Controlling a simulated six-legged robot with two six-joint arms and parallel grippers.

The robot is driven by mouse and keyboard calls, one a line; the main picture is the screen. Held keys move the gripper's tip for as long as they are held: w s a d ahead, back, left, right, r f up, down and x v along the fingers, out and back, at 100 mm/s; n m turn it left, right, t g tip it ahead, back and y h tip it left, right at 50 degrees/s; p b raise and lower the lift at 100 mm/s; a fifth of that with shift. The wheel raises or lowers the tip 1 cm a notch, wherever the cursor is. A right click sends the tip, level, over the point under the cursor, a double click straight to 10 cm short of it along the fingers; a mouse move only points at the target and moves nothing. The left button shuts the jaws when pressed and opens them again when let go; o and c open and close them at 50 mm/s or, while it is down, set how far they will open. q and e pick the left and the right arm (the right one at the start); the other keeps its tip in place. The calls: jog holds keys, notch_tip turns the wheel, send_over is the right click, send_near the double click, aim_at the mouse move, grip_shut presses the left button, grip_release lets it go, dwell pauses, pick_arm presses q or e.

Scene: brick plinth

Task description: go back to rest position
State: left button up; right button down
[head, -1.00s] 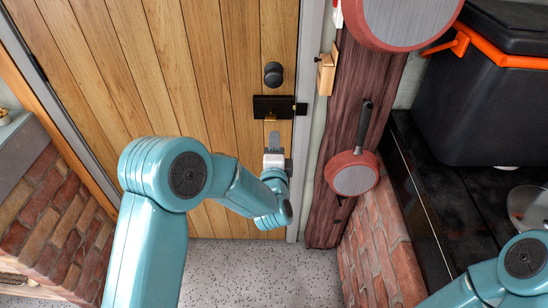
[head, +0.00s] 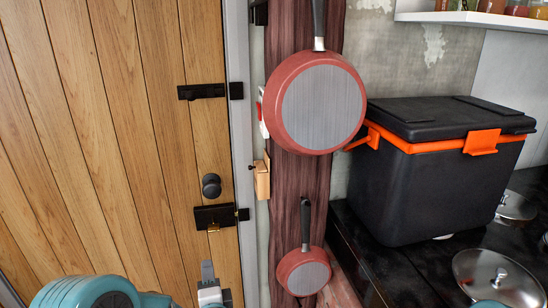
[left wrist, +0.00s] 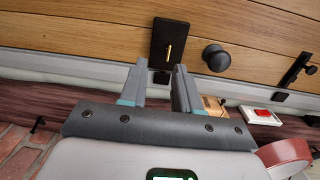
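My left gripper (head: 207,270) shows at the bottom of the head view, in front of the wooden door (head: 130,130) and below its lower black latch (head: 214,217). In the left wrist view my left gripper (left wrist: 160,75) has its two fingers apart with nothing between them. There the black latch plate (left wrist: 168,42) with a brass-coloured piece lies just beyond the fingertips, and the round black knob (left wrist: 216,57) is to its right. The gripper looks apart from the latch. The door appears closed against its frame. My right gripper is out of view.
A large red pan (head: 318,103) and a small red pan (head: 303,272) hang on a dark wooden post right of the door. A black cooler box (head: 430,180) with orange handles stands on the dark counter, near glass lids (head: 497,280). An upper latch (head: 205,91) sits on the door.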

pick_arm(q)
jog(key=s+a+f+n+g+h+p, duration=0.1)
jog(key=s+f+g+h, duration=0.2)
jog(key=f, duration=0.5)
jog(key=s+a+f+n+g+h+p, duration=0.1)
jog(key=s+f+g, duration=0.2)
jog(key=s+f, duration=0.35)
jog(key=s+d+f+n+g+h, duration=0.2)
jog(key=s+d+f+n+g, duration=0.1)
jog(key=s, duration=0.3)
jog(key=s+d+f+n+g+h, duration=0.2)
jog(key=s+d+n+g, duration=0.1)
jog(key=s+n, duration=0.3)
jog(key=s+d+f+n+g+h, duration=0.2)
jog(key=s+d+f+n+g, duration=0.1)
jog(key=s, duration=0.5)
jog(key=shift+f+n+g+p, duration=0.35)
jog(key=shift+n+g, duration=0.25)
jog(key=shift+n, duration=0.6)
